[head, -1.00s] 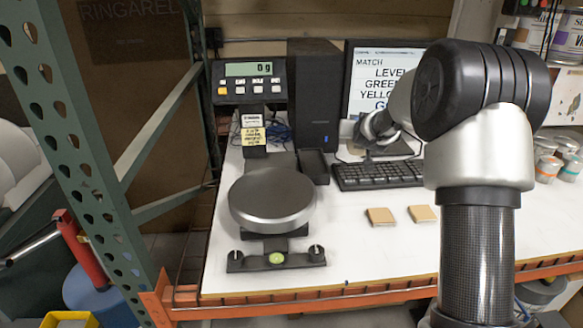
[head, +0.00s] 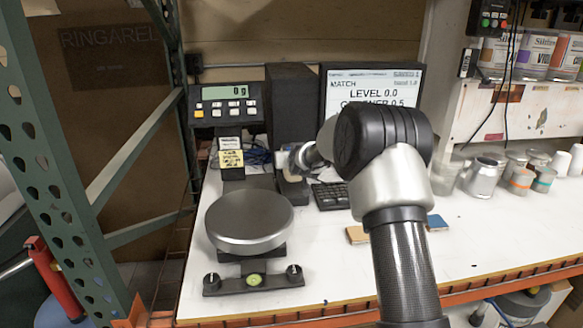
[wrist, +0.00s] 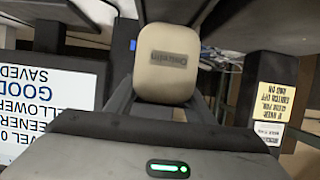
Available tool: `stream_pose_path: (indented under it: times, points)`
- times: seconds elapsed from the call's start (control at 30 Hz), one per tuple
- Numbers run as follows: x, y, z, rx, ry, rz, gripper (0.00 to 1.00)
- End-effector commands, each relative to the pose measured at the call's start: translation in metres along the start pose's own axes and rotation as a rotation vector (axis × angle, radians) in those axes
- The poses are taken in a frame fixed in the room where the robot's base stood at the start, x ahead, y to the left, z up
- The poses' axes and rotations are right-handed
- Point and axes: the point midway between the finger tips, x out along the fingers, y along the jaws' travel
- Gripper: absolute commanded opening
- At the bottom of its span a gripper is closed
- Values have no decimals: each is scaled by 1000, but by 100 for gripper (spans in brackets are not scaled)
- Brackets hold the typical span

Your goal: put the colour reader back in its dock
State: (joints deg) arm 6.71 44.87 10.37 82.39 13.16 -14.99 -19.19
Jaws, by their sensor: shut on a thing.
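The colour reader (wrist: 167,70) is a cream, rounded block with dark lettering, held between the two fingers of my gripper (wrist: 163,105) in the wrist view. In the head view my gripper (head: 300,158) is left of the arm's big black joint, in front of the black tower, with the cream reader (head: 287,164) at its tip. The dock appears to be the dark tray (head: 293,192) right of the scale, just below the reader. Whether the reader touches it I cannot tell. My gripper partly covers this area.
The scale's round metal pan (head: 249,218) is close left of the dark tray. The black tower (head: 291,100) and monitor (head: 372,82) stand behind, the keyboard (head: 331,197) to the right. A tan tile (head: 357,234) and blue tile (head: 437,222) lie near my arm. Cans stand far right.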

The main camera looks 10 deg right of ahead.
Motion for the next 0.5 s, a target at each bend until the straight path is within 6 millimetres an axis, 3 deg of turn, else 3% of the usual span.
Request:
stream_pose_path:
  times: [0.2, 0.5]
  points:
    - [11, 1, 25, 1, 2, 1, 0]
    - [12, 1, 28, 0, 5, 1, 0]
